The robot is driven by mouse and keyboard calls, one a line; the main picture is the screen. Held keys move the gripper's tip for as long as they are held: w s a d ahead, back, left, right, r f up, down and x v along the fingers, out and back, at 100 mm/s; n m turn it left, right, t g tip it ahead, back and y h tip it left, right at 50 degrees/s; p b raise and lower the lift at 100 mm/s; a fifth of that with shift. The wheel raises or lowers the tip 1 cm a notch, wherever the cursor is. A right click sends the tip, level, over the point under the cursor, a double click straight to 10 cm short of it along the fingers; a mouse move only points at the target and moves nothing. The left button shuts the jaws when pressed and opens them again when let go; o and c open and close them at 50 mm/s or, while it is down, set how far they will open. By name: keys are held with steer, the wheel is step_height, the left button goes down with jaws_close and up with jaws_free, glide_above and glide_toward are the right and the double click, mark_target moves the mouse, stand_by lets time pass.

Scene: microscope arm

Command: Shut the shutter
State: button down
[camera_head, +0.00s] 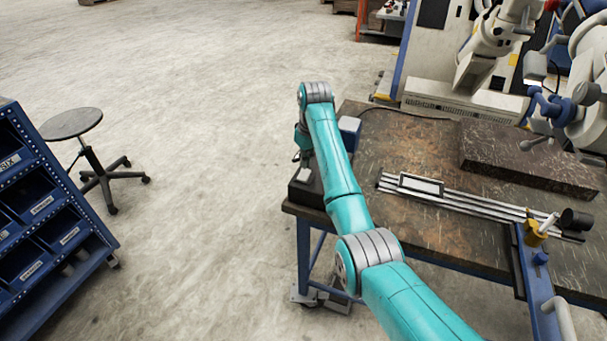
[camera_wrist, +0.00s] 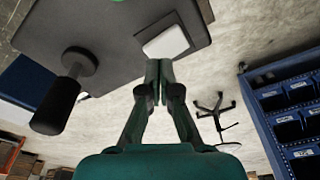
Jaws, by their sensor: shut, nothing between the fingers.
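No part is clearly marked as the shutter. In the head view a dark box (camera_head: 306,190) with a pale square pad stands at the table's left corner. In the wrist view the box is a grey plate (camera_wrist: 110,30) with a white square pad (camera_wrist: 165,42), a black knob (camera_wrist: 62,95) on a round base and a bit of green at the top edge. My gripper (camera_wrist: 159,66) is shut and empty, its tips at the pad's lower edge; I cannot tell whether they touch. In the head view it is partly hidden behind my wrist, just above the box.
The workbench (camera_head: 400,225) carries a metal rail with a framed plate (camera_head: 421,185), a dark slab (camera_head: 530,160) and a blue box (camera_head: 348,130). Machines stand at the upper right.

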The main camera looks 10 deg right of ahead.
mark_target(306, 172)
steer(key=shift+f, duration=1.2)
stand_by(0.7)
steer(key=shift+r, duration=3.5)
